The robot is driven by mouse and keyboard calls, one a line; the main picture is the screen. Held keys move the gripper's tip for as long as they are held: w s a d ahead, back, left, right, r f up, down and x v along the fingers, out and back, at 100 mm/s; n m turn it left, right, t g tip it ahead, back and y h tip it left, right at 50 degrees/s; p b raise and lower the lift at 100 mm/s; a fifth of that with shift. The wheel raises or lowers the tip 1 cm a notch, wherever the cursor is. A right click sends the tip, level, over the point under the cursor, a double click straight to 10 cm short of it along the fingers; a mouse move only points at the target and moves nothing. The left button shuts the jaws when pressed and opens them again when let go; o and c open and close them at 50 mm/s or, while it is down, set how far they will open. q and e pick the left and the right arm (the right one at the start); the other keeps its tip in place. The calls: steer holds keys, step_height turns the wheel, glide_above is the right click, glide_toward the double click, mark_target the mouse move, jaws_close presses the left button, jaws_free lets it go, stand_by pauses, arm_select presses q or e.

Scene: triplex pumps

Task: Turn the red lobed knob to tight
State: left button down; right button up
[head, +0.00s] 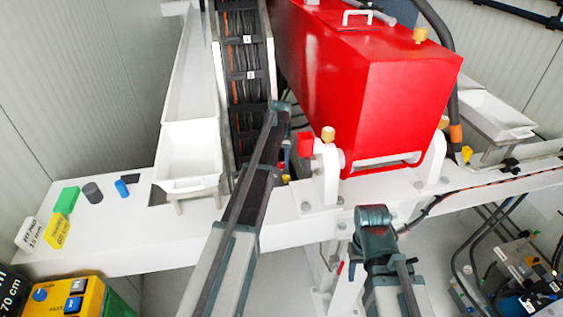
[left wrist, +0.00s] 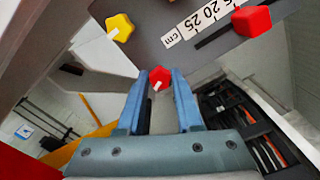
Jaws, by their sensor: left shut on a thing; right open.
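In the left wrist view, a small red lobed knob (left wrist: 160,77) with a white mark sits between the fingertips of my left gripper (left wrist: 159,88). The two blue fingers are closed on its sides. In the head view my left gripper (head: 280,112) reaches in beside the black cable tray, and its arm hides the knob there. My right gripper (head: 373,218) is open and well apart from the knob, in front of the white beam; its fingertips are hard to make out.
A yellow lobed knob (left wrist: 120,27) and another red knob (left wrist: 252,20) are near a "cm" scale (left wrist: 207,16). In the head view a red tank (head: 390,100), a black cable tray (head: 245,75) and a white bin (head: 188,160) stand close to my left arm. Small coloured items lie at left.

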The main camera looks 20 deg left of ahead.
mark_target(281, 164)
arm_select(q)
steer(key=shift+m, duration=2.2)
steer(key=c, duration=0.6)
jaws_free()
steer(key=shift+o, duration=0.2)
steer(key=shift+r, duration=0.1)
step_height(281, 164, up, 14)
steer(key=p, duration=1.4)
steer(key=shift+s+f, duration=0.1)
steer(key=shift+f, duration=0.2)
